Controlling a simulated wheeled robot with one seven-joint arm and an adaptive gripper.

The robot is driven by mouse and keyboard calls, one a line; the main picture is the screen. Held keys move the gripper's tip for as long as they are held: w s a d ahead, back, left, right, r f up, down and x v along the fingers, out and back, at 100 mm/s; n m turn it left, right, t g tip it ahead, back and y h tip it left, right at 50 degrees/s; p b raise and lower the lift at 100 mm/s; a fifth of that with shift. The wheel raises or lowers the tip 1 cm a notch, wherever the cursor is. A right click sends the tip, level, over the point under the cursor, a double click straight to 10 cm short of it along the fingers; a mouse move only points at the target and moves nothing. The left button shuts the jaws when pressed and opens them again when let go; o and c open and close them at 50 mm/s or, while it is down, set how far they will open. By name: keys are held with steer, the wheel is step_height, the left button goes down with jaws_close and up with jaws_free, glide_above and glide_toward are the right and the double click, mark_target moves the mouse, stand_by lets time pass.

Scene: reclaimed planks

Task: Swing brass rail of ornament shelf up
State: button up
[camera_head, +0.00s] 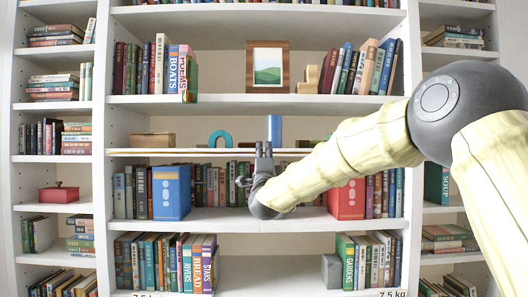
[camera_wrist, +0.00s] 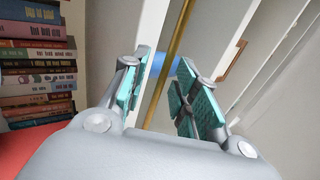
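The ornament shelf (camera_head: 180,155) is the thin board across the middle bay in the head view, with ornaments on it. The brass rail (camera_wrist: 180,30) runs as a slanting golden bar through the wrist view, in front of the shelf. My gripper (camera_head: 254,166) is at the shelf front, near its middle. In the wrist view my gripper (camera_wrist: 160,92) is open, its teal-padded fingers on either side of the rail in the picture. I cannot tell whether either finger touches it. The blue cylinder (camera_head: 274,129) stands behind; it also shows in the wrist view (camera_wrist: 158,64).
A teal arch (camera_head: 220,137) and a wooden box (camera_head: 152,140) stand on the ornament shelf. Below, a blue box (camera_head: 171,193) and a red box (camera_head: 347,200) flank my gripper, with books behind.

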jaws_close()
steer(key=shift+r+g+p, duration=0.35)
steer(key=shift+g+p, duration=0.2)
steer(key=shift+g, duration=0.05)
stand_by(0.3)
steer(key=r+g+p, duration=0.1)
steer(key=g+p, duration=0.1)
steer(key=p, duration=0.1)
steer(key=shift+w+r, duration=0.1)
steer(key=shift+r, duration=0.05)
steer(key=g+p, duration=0.1)
steer(key=p, duration=0.1)
steer(key=g+p, duration=0.1)
steer(key=p, duration=0.1)
steer(key=shift+w+r+p, duration=0.15)
steer(key=shift+r+p, duration=0.2)
steer(key=shift+p, duration=0.05)
steer(key=g+p, duration=0.1)
steer(key=p, duration=0.2)
steer(key=g+p, duration=0.1)
steer(key=p, duration=0.2)
steer(key=g+p, duration=0.2)
steer(key=p, duration=0.1)
steer(key=shift+w+r+p, duration=0.35)
steer(key=shift+w, duration=0.05)
steer(key=shift+g+p, duration=0.3)
steer(key=shift+p, duration=0.3)
steer(key=shift+w+g+p, duration=0.2)
steer(key=shift+g+p, duration=0.4)
steer(key=shift+p, duration=0.25)
